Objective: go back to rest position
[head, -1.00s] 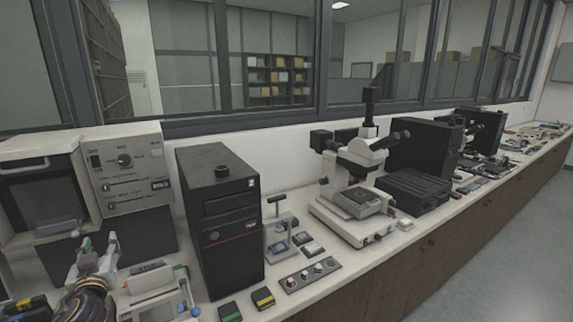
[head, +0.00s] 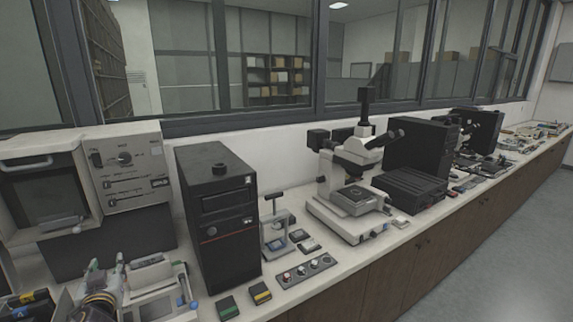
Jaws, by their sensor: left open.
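My left gripper (head: 106,268) is at the lower left, low over the bench front, with its two fingers apart and nothing seen between them. Its arm is mostly cut off by the bottom edge. It is in front of a white bench device (head: 152,303) and partly covers it. My right gripper is out of view. A small grey press with a T-shaped handle (head: 275,228) stands upright on the bench, well to the right of the left gripper.
A white boxy machine with a dial panel (head: 126,168) stands behind the gripper. A black tower (head: 222,218) is to its right. A microscope (head: 354,185) stands farther along. A knobbed strip (head: 306,271) and small blocks (head: 260,293) lie near the front edge. The right-hand floor is clear.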

